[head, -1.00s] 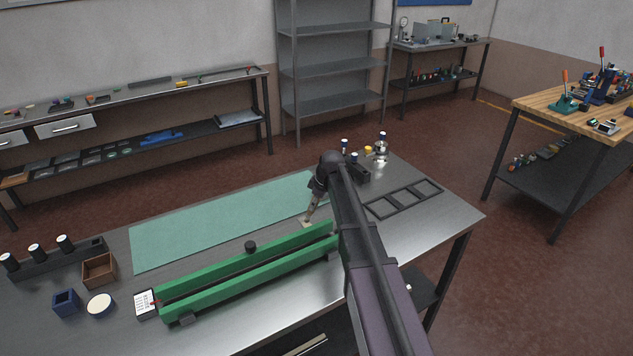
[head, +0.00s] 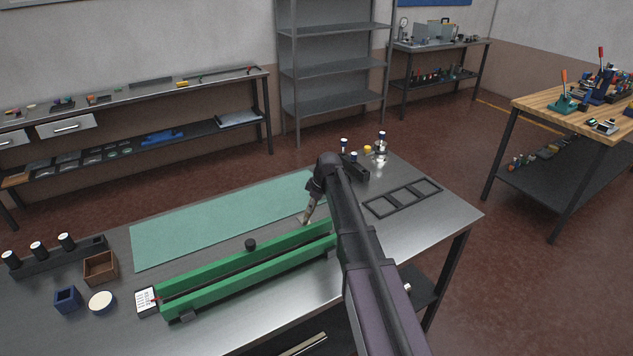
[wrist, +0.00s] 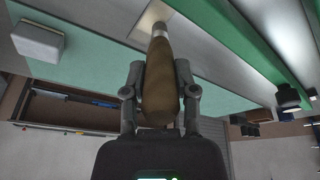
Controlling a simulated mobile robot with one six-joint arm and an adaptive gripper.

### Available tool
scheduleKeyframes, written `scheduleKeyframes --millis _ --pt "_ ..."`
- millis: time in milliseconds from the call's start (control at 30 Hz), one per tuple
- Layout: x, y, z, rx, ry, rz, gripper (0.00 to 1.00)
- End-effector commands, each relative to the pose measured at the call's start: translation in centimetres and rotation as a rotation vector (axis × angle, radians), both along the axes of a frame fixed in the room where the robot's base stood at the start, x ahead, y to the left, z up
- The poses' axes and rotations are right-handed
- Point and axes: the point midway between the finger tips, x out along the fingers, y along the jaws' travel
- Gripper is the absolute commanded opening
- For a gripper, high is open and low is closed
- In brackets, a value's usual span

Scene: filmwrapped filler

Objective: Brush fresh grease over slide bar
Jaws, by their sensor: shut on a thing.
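My gripper (head: 316,190) is shut on the brown handle of a brush (wrist: 160,75). The brush has a metal ferrule and a pale, flat bristle head (wrist: 155,17) pointing away from the gripper. In the head view its tip is just behind the right part of the rear of two long parallel green bars (head: 248,258). I cannot tell whether the bristles touch anything. A green bar also runs along the right of the wrist view (wrist: 255,50). A black knob (head: 251,245) stands at the rear bar. My arm hides the bars' right end.
A green mat (head: 220,218) lies behind the bars. A white labelled card (head: 147,301), round cream-topped tin (head: 101,301), blue box (head: 67,299) and brown box (head: 100,268) stand left. A black frame (head: 403,198) and several small bottles are right. The front right tabletop is clear.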

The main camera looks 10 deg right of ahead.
Motion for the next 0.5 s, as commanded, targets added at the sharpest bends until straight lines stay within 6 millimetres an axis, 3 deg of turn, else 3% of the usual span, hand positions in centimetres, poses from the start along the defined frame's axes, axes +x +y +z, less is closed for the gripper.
scheduleKeyframes --millis 167,500 --pt "-0.2 0.7 0.0 0.0 0.0 0.002 0.0" --pt "-0.2 -0.5 0.0 0.001 0.0 0.003 0.0"
